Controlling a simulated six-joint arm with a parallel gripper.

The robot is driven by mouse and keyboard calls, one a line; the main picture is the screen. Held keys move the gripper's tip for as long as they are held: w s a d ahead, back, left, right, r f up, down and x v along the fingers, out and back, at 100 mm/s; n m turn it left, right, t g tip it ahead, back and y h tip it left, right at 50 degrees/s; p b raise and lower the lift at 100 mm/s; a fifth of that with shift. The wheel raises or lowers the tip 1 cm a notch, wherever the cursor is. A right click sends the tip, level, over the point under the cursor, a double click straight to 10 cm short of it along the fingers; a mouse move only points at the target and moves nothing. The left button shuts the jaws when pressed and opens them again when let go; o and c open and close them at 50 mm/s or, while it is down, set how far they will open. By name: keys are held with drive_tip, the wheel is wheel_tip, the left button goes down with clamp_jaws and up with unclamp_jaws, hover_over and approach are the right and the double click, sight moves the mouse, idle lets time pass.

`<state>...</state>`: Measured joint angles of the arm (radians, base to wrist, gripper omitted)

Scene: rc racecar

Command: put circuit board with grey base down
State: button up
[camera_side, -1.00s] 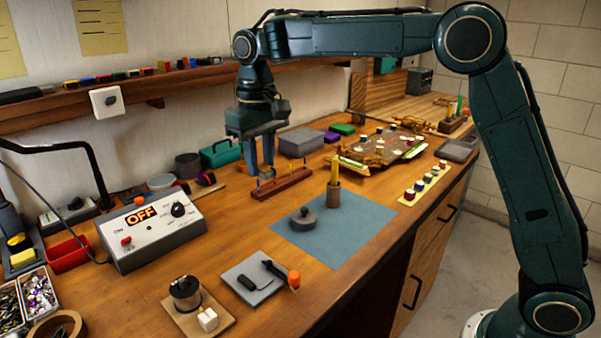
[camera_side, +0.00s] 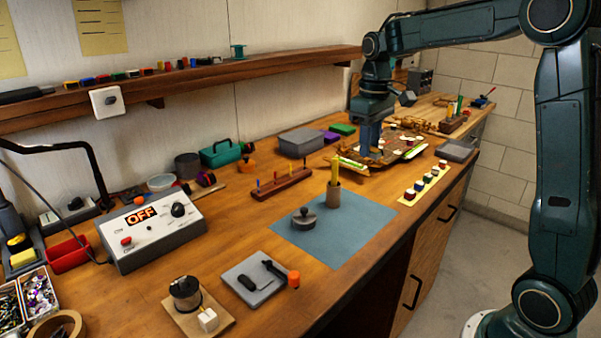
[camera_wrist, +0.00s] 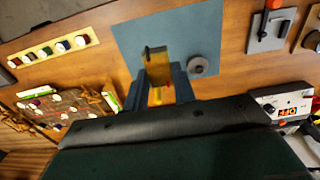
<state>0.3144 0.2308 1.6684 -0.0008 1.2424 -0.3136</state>
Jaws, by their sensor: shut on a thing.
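My gripper (camera_side: 369,150) is above the left part of the racecar chassis (camera_side: 412,151), at the far end of the bench. In the wrist view my gripper (camera_wrist: 158,92) has its fingers closed in on something small between them. I take this to be the circuit board with grey base, but its shape and grey base cannot be made out. Whether the held thing touches the chassis cannot be told.
A strip with several coloured knobs (camera_side: 423,185) lies right of the mat. A wooden pen rack (camera_side: 282,184) and a grey box (camera_side: 300,142) stand left of the chassis. A grey tray (camera_side: 458,150) is at the right edge. The front mat area is mostly clear.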

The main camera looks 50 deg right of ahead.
hover_over(360, 227)
wheel_tip(360, 227, down, 16)
drive_tip(key=shift+d+r, duration=0.1)
idle(0.6)
drive_tip(key=shift+f, duration=2.1)
drive_tip(key=shift+f, duration=0.15)
drive_tip(key=o, duration=0.9)
drive_tip(key=shift+o, duration=0.2)
wheel_tip(360, 227, up, 12)
drive_tip(key=shift+r, duration=0.2)
